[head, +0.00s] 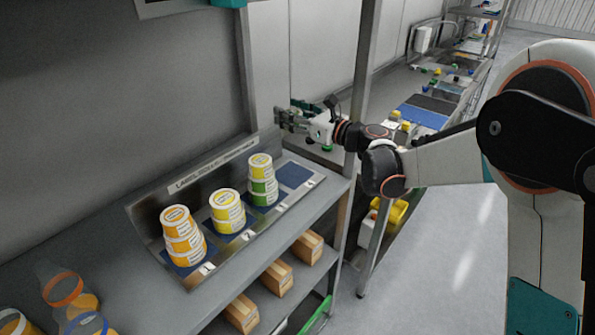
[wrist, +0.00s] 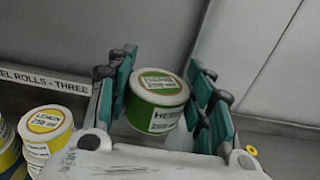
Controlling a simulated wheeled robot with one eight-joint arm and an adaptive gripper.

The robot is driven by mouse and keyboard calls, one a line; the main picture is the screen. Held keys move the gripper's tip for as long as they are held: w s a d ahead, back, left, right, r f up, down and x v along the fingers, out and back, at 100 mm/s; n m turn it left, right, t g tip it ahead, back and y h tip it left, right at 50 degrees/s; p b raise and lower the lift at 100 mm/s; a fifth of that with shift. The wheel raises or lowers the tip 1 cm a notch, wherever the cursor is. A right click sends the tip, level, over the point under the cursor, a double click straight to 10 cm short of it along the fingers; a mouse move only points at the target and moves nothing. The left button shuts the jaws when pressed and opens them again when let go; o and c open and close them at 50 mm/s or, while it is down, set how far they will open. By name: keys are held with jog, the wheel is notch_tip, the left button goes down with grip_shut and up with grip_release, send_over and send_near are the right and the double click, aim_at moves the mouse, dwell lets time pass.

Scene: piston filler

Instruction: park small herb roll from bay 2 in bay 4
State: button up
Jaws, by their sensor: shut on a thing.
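My gripper (wrist: 165,92) is shut on a small herb roll (wrist: 157,105), a white roll with a green band label, between its teal fingers. In the head view my gripper (head: 287,117) is raised above the far end of the rack, above and slightly behind bay 4; the roll is not clearly visible there. Bay 4 (head: 293,174) is a bare blue pad. Bay 2 (head: 242,238) holds a short stack of yellow-labelled rolls (head: 228,212). Bay 3 holds a yellow-labelled roll (head: 260,163) on top of green-labelled rolls (head: 263,190).
Bay 1 holds a stack of orange-labelled rolls (head: 182,236). A metal post (head: 362,75) stands right of the rack, close to my arm. Cardboard boxes (head: 277,278) sit on the lower shelf. Clear bottles (head: 68,290) stand at the near left.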

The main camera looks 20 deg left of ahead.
aim_at(292, 175)
notch_tip(292, 175, down, 17)
jog(key=b, duration=0.4)
jog(key=shift+r+b, duration=0.15)
jog(key=shift+b, duration=0.25)
jog(key=shift+f, duration=0.2)
jog(key=o, duration=1.1)
jog(key=shift+r, duration=0.1)
jog(key=shift+o, duration=0.2)
jog(key=shift+r, duration=0.1)
jog(key=shift+d, duration=0.3)
jog(key=p+v, duration=0.2)
jog(key=v, duration=0.9)
jog(key=shift+s+d, duration=0.15)
jog(key=shift+d, duration=0.05)
jog(key=shift+r, duration=0.1)
